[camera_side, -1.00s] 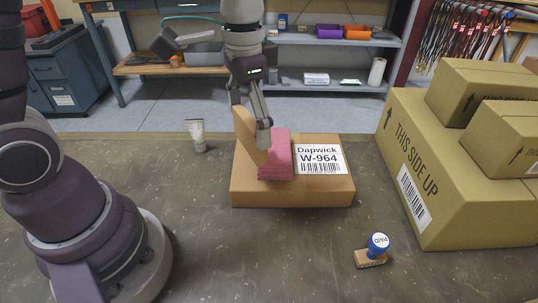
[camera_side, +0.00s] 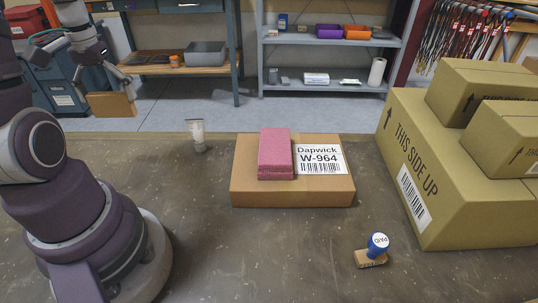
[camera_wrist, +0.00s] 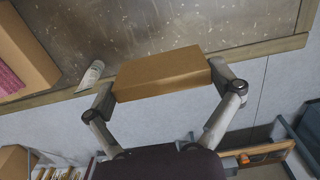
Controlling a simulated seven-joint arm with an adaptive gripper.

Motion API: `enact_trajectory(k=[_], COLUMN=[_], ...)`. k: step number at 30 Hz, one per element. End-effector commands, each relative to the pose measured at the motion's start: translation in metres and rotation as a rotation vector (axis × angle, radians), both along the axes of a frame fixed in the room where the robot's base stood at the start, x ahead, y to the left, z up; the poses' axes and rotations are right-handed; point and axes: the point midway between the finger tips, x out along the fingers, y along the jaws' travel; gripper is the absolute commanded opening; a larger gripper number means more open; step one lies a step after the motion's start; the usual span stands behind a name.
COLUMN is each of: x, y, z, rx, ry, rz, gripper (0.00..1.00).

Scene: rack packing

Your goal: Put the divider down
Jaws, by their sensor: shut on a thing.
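The divider is a flat tan cardboard piece (camera_side: 112,104). My gripper (camera_side: 104,88) is shut on it at the upper left of the side view, over or past the table's far edge. In the wrist view the divider (camera_wrist: 165,75) spans between the two fingertips of my gripper (camera_wrist: 168,90), and the floor and table edge show behind it. A pink block (camera_side: 275,153) lies on the left part of a closed cardboard box (camera_side: 290,196) labelled Dapwick W-964. The block and box show partly at the left of the wrist view.
A grey-white tube (camera_side: 197,136) stands near the table's far edge. A stamp with a blue handle (camera_side: 377,244) stands at the front right. Large stacked cartons (camera_side: 450,200) fill the right side. The front middle of the table (camera_side: 240,255) is clear.

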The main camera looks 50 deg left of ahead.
Motion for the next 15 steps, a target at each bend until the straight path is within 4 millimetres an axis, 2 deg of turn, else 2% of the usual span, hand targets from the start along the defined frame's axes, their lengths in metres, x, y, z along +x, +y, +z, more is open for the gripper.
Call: enact_trajectory(k=[8,15], x=[0.0,0.0], y=[-0.001,-0.002], z=[-0.044,-0.092], rx=[-0.005,-0.006], ry=[0.004,0.004], rz=[-0.003,-0.003], gripper=[0.71,0.71])
